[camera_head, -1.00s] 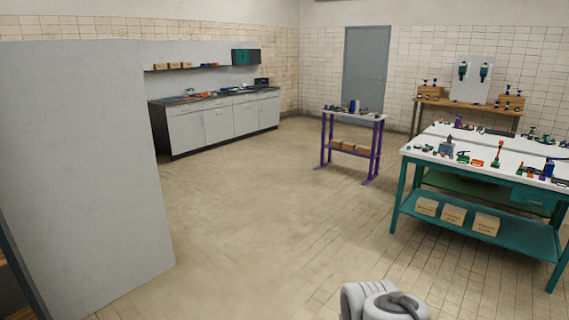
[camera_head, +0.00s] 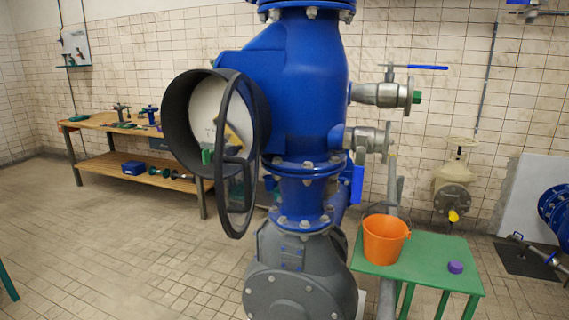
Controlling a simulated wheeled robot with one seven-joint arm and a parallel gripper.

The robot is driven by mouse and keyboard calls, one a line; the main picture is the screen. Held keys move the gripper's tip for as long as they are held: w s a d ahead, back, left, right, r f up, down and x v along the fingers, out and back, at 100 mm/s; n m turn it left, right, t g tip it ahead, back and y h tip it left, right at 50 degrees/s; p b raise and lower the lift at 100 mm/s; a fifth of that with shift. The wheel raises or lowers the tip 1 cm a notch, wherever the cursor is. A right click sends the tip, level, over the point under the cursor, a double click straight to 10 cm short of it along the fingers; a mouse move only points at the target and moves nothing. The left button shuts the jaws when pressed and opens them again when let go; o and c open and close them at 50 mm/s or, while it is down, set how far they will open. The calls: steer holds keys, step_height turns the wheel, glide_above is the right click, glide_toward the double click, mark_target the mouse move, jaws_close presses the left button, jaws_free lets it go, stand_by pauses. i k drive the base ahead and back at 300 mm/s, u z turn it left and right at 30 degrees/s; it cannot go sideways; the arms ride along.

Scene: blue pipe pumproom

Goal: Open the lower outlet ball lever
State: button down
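A large blue pipe body (camera_head: 305,95) stands upright in the centre of the head view. Two metal outlet valves stick out from its right side, one above the other. The upper outlet valve (camera_head: 378,95) has a blue lever (camera_head: 428,67) lying level and pointing right. The lower outlet valve (camera_head: 368,138) has a blue lever (camera_head: 357,185) hanging down, crosswise to its outlet, close beside the blue body. My gripper is not in view.
A green table (camera_head: 425,262) below the outlets holds an orange bucket (camera_head: 384,240) and a purple cap (camera_head: 455,267). A round gauge (camera_head: 205,115) with an open black-rimmed cover juts out left. A wooden bench (camera_head: 150,175) stands behind.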

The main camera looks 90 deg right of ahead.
mark_target(358, 174)
steer(key=z, duration=1.35)
steer(key=k, duration=1.35)
steer(key=z, duration=0.9)
